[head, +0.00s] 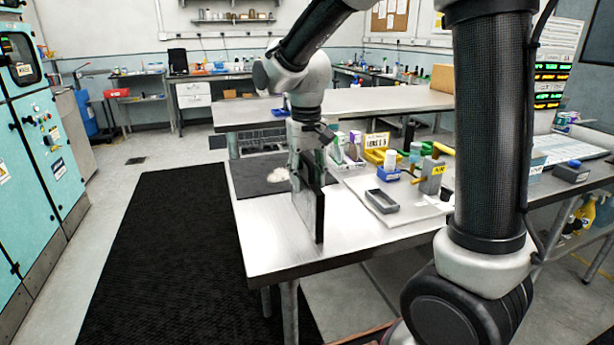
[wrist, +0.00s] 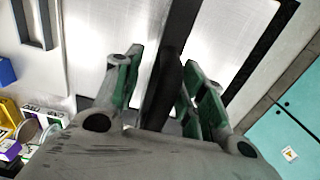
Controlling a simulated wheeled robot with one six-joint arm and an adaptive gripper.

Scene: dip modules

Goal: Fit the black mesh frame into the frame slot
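The black mesh frame (head: 318,208) stands upright in the head view, edge towards me, near the left part of the steel table. My gripper (head: 303,165) is shut on its upper part. In the wrist view the frame (wrist: 168,72) runs as a dark strip between the green-padded fingers (wrist: 163,95). Whether its lower edge touches the table is unclear. A grey rectangular open holder (head: 382,201), which looks like the frame slot, lies on a pale board to the right of the frame. It also shows at the top left of the wrist view (wrist: 33,22).
The table's left front is bare.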

